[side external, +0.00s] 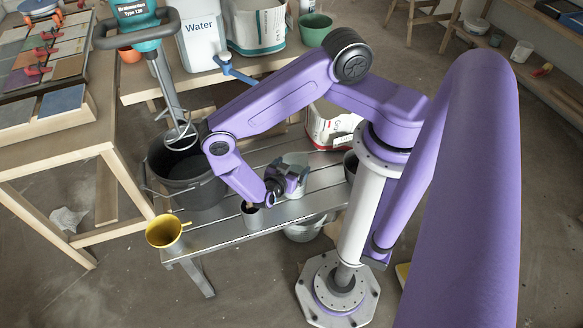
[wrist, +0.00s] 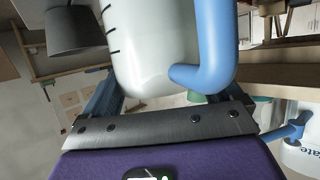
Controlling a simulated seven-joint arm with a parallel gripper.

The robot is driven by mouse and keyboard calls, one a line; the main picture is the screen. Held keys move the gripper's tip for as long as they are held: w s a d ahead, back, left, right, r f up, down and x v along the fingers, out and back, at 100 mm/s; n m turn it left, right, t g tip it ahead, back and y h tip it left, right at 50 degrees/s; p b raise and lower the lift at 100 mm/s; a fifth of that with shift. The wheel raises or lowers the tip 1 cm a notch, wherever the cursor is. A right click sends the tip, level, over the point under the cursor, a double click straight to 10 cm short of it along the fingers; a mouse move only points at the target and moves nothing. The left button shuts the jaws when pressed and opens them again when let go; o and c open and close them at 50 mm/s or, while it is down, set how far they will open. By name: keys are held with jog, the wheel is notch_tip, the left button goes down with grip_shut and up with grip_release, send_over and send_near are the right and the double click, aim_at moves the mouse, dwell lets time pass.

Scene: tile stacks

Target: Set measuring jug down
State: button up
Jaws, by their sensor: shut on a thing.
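The measuring jug (wrist: 155,50) is whitish and see-through, with dark graduation marks and a thick blue handle (wrist: 215,50). It fills the middle of the wrist view, between the fingers of my gripper (wrist: 165,95), which is shut on it. In the side view my gripper (side external: 283,182) is low over the metal bench, and the pale jug (side external: 297,160) shows partly behind it. The gripper hides part of the jug there, and I cannot tell whether its base touches the bench.
The slatted metal bench (side external: 232,232) holds a black bucket (side external: 185,190) with a mixer whisk (side external: 181,130) above it. A yellow container (side external: 163,232) is at the bench's left end. A white water container (side external: 203,40) stands behind.

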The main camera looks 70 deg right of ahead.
jog(key=shift+f, duration=0.1)
jog(key=o, duration=1.7)
jog(key=shift+o, duration=0.2)
jog(key=v, duration=0.7)
jog(key=shift+a+r, duration=0.25)
jog(key=shift+d, duration=0.1)
